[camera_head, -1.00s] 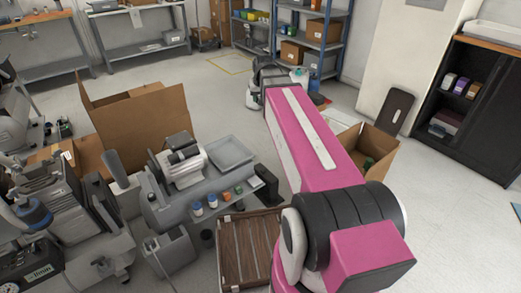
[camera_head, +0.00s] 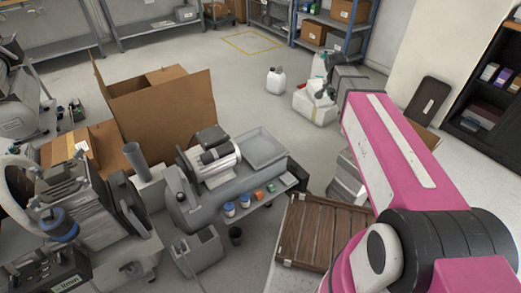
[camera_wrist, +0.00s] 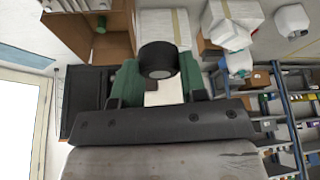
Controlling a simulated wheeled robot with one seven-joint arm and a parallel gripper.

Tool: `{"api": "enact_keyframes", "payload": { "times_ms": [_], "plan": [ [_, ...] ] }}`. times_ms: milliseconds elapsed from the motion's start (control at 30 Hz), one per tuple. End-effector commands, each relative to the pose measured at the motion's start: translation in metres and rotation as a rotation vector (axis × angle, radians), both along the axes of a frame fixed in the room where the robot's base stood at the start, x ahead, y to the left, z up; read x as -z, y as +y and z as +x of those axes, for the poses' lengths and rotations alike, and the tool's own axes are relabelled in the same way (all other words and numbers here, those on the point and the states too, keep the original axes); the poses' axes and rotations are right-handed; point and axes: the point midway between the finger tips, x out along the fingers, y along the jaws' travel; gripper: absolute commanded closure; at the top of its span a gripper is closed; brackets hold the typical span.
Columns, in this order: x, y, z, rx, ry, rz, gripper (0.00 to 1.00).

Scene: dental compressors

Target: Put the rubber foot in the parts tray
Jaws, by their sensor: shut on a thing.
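A shallow grey rectangular tray (camera_head: 266,147), which looks like the parts tray, sits on the right part of the grey compressor (camera_head: 215,187) in the head view. The tray looks empty. My gripper and the foot cannot be made out in the head view, where my pink arm reaches along the right side.
Blue-capped and orange small containers (camera_head: 243,203) stand on a ledge before the tray. A wooden slatted pallet (camera_head: 322,233) lies to its right. A big open cardboard box (camera_head: 160,105) stands behind left. White jugs (camera_head: 315,103) stand on the floor behind. Open floor lies beyond.

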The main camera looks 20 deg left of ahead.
Motion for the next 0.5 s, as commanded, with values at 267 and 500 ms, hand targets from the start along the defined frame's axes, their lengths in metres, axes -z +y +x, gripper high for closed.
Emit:
{"api": "enact_keyframes", "payload": {
  "times_ms": [267,500],
  "plan": [
    [0.05,0.11,-0.004,0.293,0.003,-0.004,0.83],
    [0.097,0.21,-0.028,0.584,0.003,-0.006,0.83]
  ]
}}
